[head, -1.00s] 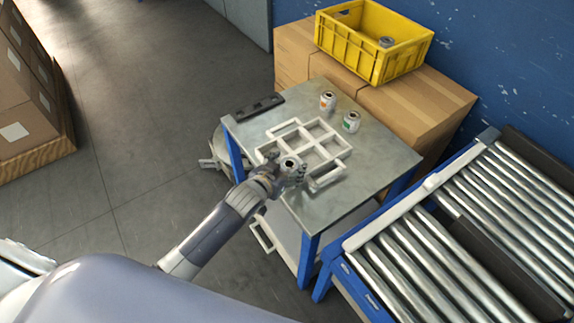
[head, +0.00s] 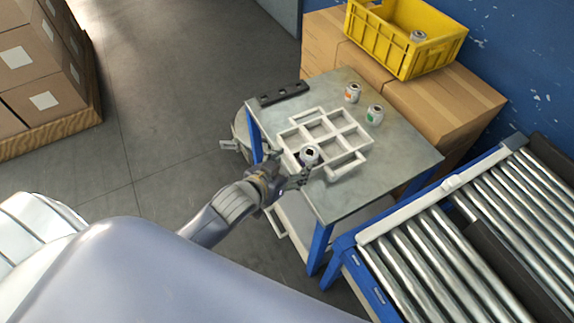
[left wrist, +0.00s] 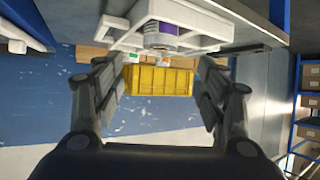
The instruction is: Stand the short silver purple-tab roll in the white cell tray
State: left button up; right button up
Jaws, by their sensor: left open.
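The short silver roll (head: 310,155) stands upright at the near cell of the white cell tray (head: 349,160), with its dark core hole facing up. In the left wrist view the roll (left wrist: 161,34) shows a purple patch, and the tray (left wrist: 205,24) is around it at the top of the picture. My left gripper (head: 291,178) is open and empty, just to the near left of the roll and apart from it. Its two spread fingers (left wrist: 158,88) show in the left wrist view with clear space between them. The roll's lower end is hidden in the head view. My right gripper is not in view.
An orange-marked roll (head: 352,93) and a green-marked roll (head: 374,114) stand on the metal table (head: 395,165) behind the tray. A black holed bar (head: 284,93) lies at the back left. A yellow crate (head: 400,50) holds another roll. A roller conveyor (head: 450,235) stands at right.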

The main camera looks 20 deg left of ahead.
pick_arm(q)
jog(key=s+a+f+g+y, duration=0.15)
jog(key=s+f, duration=0.35)
jog(key=f, duration=0.5)
jog(key=s+a+f+g, duration=0.2)
jog(key=s+f, duration=0.3)
jog(key=f, duration=0.5)
jog(key=s+a+f+g, duration=0.2)
jog(key=s+f, duration=0.3)
jog(key=f, duration=0.5)
jog(key=s+f+g, duration=0.2)
jog(key=s+f, duration=0.5)
jog(key=s, duration=0.6)
jog(key=s+f+g, duration=0.3)
jog(key=s+f, duration=0.4)
jog(key=s, duration=0.6)
jog(key=shift+d+y+p, duration=0.35)
